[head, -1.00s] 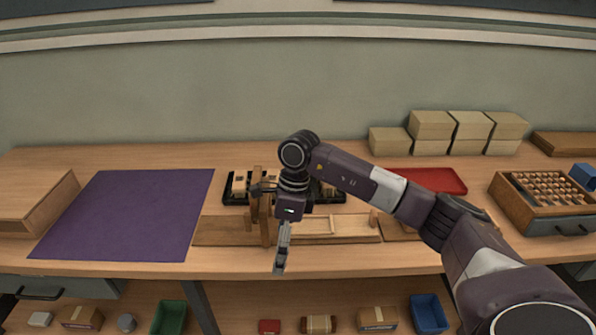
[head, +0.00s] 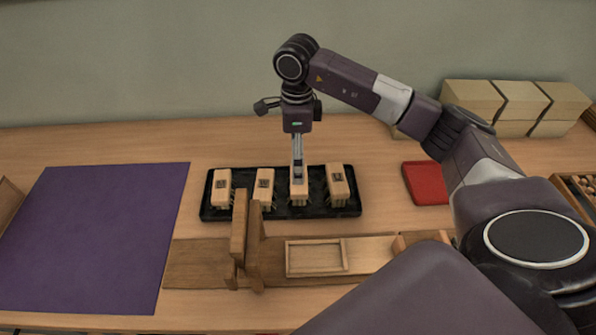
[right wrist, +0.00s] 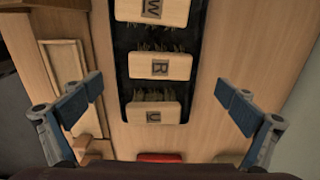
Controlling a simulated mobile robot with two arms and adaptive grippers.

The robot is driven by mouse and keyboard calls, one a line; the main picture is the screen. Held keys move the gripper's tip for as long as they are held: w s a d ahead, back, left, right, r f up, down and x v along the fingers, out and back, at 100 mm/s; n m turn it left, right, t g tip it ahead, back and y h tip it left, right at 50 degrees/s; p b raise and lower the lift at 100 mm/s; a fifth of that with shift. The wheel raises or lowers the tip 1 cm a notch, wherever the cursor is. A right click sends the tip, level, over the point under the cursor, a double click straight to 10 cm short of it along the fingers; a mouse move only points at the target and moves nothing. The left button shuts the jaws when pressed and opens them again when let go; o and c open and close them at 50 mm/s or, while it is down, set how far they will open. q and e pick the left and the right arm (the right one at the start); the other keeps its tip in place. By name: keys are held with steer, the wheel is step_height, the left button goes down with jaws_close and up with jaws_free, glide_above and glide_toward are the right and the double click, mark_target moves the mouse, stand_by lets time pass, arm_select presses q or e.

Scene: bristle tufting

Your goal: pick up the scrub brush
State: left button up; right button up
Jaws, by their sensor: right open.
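Several wooden brush blocks with bristles lie in a row on a black tray (head: 208,208). I cannot tell which one is the scrub brush. The right wrist view shows three of them, marked W (right wrist: 152,10), R (right wrist: 160,67) and U (right wrist: 154,112). In the head view the rightmost block (head: 338,180) stands beside the third block (head: 299,190). My right gripper (head: 298,174) points down in front of the third block in the picture. In the right wrist view its fingers (right wrist: 158,104) are wide apart with nothing held. My left gripper is not in view.
A wooden fixture with uprights (head: 246,240) and a shallow wooden frame (head: 315,257) stand in front of the tray. A purple mat (head: 95,235) lies left. A red tray (head: 425,183) and stacked tan boxes (head: 500,105) are at right.

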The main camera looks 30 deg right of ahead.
steer(key=shift+s+a+f, duration=0.1)
steer(key=shift+s+f, duration=0.2)
steer(key=shift+f, duration=0.6)
steer(key=f, duration=0.1)
steer(key=f+p, duration=0.1)
steer(key=f, duration=0.1)
steer(key=f+p, duration=0.1)
steer(key=shift+w+d+f, duration=0.2)
steer(key=shift+d+f, duration=0.1)
steer(key=shift+f, duration=0.4)
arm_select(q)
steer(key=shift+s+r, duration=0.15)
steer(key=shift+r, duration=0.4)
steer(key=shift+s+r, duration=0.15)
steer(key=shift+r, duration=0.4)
arm_select(e)
steer(key=c, duration=1.3)
